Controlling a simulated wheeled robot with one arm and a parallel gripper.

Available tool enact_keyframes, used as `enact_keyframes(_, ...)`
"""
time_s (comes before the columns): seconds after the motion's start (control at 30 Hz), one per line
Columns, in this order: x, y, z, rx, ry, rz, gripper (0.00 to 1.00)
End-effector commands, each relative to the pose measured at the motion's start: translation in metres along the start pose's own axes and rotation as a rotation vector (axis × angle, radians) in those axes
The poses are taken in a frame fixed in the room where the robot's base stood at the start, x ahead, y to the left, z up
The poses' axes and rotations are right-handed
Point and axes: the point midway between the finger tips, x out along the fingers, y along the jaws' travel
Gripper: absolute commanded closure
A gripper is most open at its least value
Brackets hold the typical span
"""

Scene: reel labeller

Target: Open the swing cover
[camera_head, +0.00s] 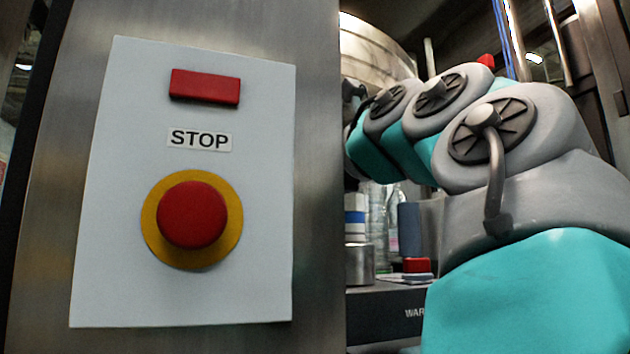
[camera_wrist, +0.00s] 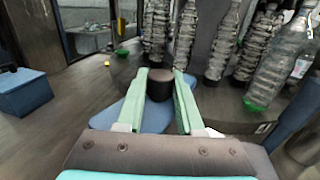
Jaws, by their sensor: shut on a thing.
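In the wrist view, the two pale green fingers of my gripper (camera_wrist: 164,78) reach forward and close on a dark, round-topped knob (camera_wrist: 160,86). A flat blue piece (camera_wrist: 130,110) shows below and beside the fingers. I cannot tell whether the knob belongs to the swing cover, and I cannot make out the cover clearly in either view. In the head view my gripper is out of sight; only my grey and teal arm shows.
In the head view a pale panel (camera_head: 120,200) with a red stop button (camera_head: 192,215) fills the left. In the wrist view several ribbed clear bottles (camera_wrist: 225,45) stand close behind and right of the fingers. A blue box (camera_wrist: 25,92) is at left; the grey surface between is mostly clear.

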Motion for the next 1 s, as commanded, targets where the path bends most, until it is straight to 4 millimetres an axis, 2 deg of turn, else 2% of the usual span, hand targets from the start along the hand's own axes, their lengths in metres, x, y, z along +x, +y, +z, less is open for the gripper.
enact_keyframes(0.57, 0.0006, 0.0035, 0.0009, -0.002, -0.002, -0.023, 1.00)
enact_keyframes(0.6, 0.0006, 0.0035, 0.0009, -0.002, -0.002, -0.024, 0.62)
enact_keyframes(0.87, 0.0006, 0.0031, 0.0006, -0.002, -0.001, -0.024, 0.33)
enact_keyframes(1.0, 0.0007, 0.0030, 0.0004, -0.002, -0.001, -0.024, 0.33)
